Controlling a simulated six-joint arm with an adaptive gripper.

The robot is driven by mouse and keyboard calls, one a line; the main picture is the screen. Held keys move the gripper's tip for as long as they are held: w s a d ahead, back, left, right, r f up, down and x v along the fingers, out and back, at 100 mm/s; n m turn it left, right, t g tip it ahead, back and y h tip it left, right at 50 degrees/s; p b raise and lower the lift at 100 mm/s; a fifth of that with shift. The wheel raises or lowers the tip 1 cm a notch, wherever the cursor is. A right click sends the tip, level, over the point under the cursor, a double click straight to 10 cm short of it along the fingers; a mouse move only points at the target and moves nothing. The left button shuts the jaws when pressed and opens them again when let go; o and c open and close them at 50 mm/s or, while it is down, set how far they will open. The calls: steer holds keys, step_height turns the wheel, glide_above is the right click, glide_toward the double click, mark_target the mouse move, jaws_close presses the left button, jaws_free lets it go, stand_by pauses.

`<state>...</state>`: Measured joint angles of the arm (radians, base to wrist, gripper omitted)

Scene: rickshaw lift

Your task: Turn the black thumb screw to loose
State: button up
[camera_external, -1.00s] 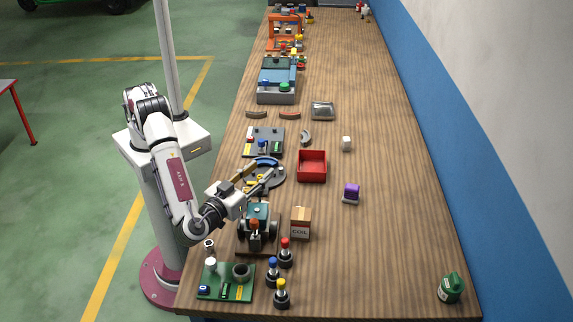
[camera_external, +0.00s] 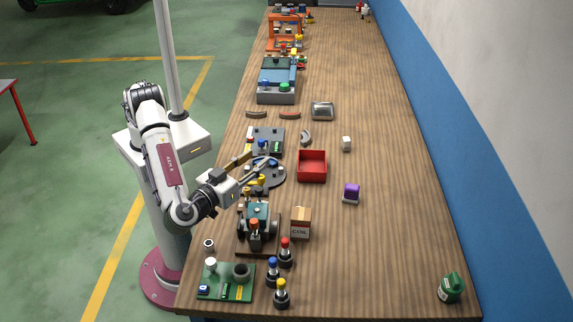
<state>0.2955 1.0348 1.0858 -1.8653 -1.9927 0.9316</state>
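I cannot make out the black thumb screw for certain at this size. A round dark plate (camera_external: 279,181) with a blue curved piece and small yellow parts lies on the bench, partly covered by my gripper. My gripper (camera_external: 259,157) is over this plate, its two long fingers spread apart and pointing up and right in the picture. Nothing shows between the fingers. A small wheeled model (camera_external: 257,211) with a teal top and orange-topped knobs stands on a brown base just nearer the camera than the gripper.
A grey board (camera_external: 270,133) with small parts lies just beyond the plate. A red open box (camera_external: 312,166) and a small brown carton (camera_external: 301,222) stand to the right. A green board (camera_external: 213,283) and several colour-topped pegs are nearer. The bench's right side is mostly clear.

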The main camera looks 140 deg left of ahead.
steer(key=d+r+m+t, duration=0.1)
steer(key=d+r, duration=0.1)
steer(key=m+t+h, duration=0.5)
steer(key=t, duration=0.2)
glide_toward(258, 189)
steer(key=x, duration=0.2)
steer(key=shift+w+a+f+g, duration=0.1)
steer(key=shift+w+f+g, duration=0.1)
steer(key=shift+g, duration=0.1)
steer(key=shift+a+y, duration=0.15)
steer(key=shift+y, duration=0.15)
steer(key=shift+x, duration=3.8)
steer(key=shift+w, duration=0.15)
jaws_close()
